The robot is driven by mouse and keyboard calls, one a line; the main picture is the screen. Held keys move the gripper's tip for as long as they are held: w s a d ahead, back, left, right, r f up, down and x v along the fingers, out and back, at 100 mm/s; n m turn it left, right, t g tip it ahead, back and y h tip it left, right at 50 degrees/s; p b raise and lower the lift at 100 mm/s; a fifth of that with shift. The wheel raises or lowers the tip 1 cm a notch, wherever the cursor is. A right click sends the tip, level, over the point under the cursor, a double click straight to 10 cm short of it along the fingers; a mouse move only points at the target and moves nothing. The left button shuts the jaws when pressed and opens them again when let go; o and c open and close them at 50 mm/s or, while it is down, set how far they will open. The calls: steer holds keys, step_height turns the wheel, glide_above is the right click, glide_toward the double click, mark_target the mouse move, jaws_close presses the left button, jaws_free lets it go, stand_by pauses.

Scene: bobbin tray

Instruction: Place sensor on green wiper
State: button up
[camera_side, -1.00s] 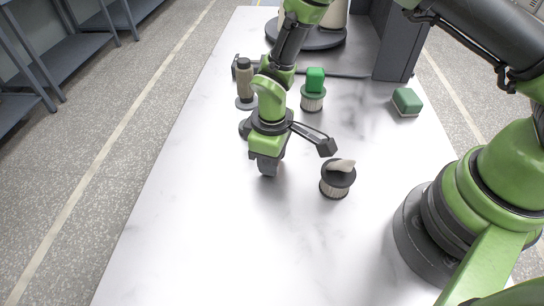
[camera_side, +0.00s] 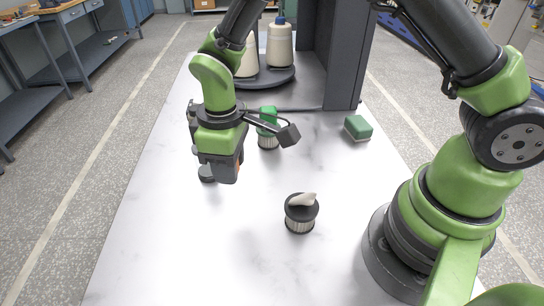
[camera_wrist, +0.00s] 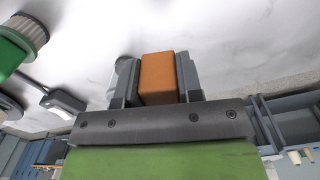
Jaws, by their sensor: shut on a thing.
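My gripper (camera_side: 228,172) is shut on an orange block (camera_wrist: 158,77), which I take to be the sensor. In the wrist view it sits between both fingers; in the side view only an orange sliver shows. The gripper hangs above the white table, left of the middle. The green block with a pale underside (camera_side: 358,127), perhaps the green wiper, lies on the table, behind and right of my gripper and apart from it. Another green piece (camera_side: 268,117) stands on a ribbed, dark-rimmed filter (camera_side: 268,140); part of it is hidden behind my wrist.
A ribbed filter (camera_side: 300,220) with a pale piece on top stands right of my gripper, nearer the camera. White spools (camera_side: 279,45) and a grey panel (camera_side: 336,55) stand behind. The front table is clear.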

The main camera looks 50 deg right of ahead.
steer(key=shift+w+d+r, duration=0.15)
steer(key=shift+d+r, duration=0.05)
steer(key=shift+d, duration=0.15)
steer(key=w+d+m, duration=0.2)
steer(key=d+m, duration=0.1)
steer(key=d, duration=0.5)
step_height(320, 180, up, 4)
steer(key=m, duration=1.2)
glide_above(360, 122)
step_height(360, 122, down, 5)
steer(key=shift+r, duration=0.1)
steer(key=shift+w+f, duration=0.1)
steer(key=shift+f, duration=2.4)
steer(key=shift+f, duration=0.1)
steer(key=o, duration=0.9)
